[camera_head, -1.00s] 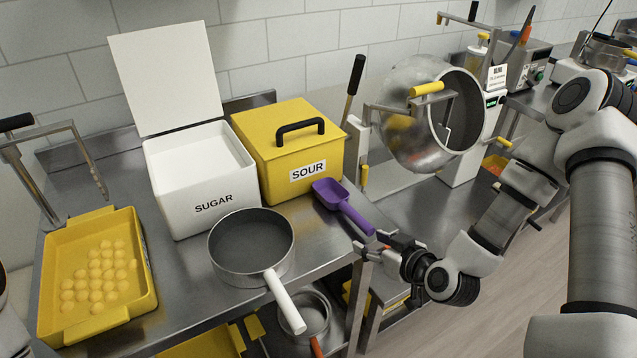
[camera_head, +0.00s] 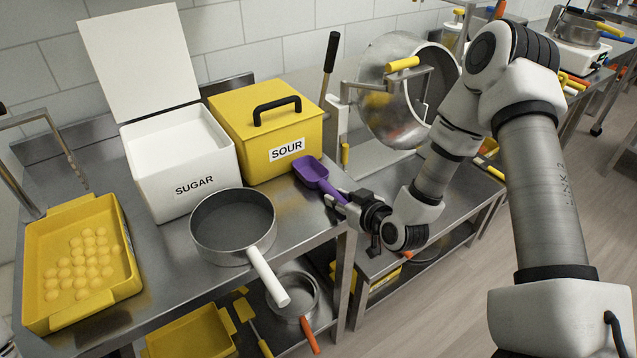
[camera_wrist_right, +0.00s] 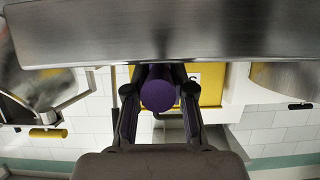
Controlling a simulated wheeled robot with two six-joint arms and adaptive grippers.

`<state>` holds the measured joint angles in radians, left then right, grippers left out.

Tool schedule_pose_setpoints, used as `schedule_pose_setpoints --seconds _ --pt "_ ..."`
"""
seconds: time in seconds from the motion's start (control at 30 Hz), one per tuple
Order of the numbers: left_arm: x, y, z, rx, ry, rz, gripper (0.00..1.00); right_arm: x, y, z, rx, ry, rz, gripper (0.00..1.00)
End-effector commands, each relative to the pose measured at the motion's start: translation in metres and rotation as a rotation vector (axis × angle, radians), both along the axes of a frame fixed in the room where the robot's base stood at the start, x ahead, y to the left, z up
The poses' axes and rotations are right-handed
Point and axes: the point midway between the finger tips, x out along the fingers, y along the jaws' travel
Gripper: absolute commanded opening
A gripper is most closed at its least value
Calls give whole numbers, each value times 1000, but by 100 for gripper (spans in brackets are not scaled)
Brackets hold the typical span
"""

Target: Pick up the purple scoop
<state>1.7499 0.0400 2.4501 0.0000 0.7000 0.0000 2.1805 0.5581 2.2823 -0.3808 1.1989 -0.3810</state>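The purple scoop (camera_head: 311,173) lies at the front right of the steel table, its pan beside the yellow SOUR box (camera_head: 240,150). Its handle points toward my right arm. My right gripper (camera_head: 342,203) is around the handle at the table's edge. In the right wrist view, the handle's round end (camera_wrist_right: 158,92) sits between both fingers, with no clear gap on either side. The fingers look shut on it. The scoop still appears to rest on the table. My left gripper is not in view.
A grey pan (camera_head: 233,222) with a white handle stands left of the scoop. A white SUGAR box (camera_head: 185,185) and a yellow tray (camera_head: 130,285) of round pieces are farther left. A metal drum (camera_head: 385,110) stands behind. The table edge is close to my right gripper.

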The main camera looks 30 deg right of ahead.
Motion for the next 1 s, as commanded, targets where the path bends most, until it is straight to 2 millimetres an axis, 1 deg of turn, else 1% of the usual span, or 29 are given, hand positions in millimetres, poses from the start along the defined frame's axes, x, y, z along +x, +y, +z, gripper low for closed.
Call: schedule_pose_setpoints --seconds 0.37,0.53,0.67,0.73,0.93,1.0 --pt "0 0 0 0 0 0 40 -1 0 1 1 3 0 0" --pt "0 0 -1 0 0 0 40 0 0 17 2 -1 -2 0" --pt "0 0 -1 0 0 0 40 0 0 38 3 -3 -1 0" --pt "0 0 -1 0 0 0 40 -14 -3 35 7 5 -5 0" --pt "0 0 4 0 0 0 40 -54 -9 41 10 2 -6 0" --pt "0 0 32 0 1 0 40 -71 -11 52 9 10 -4 0"
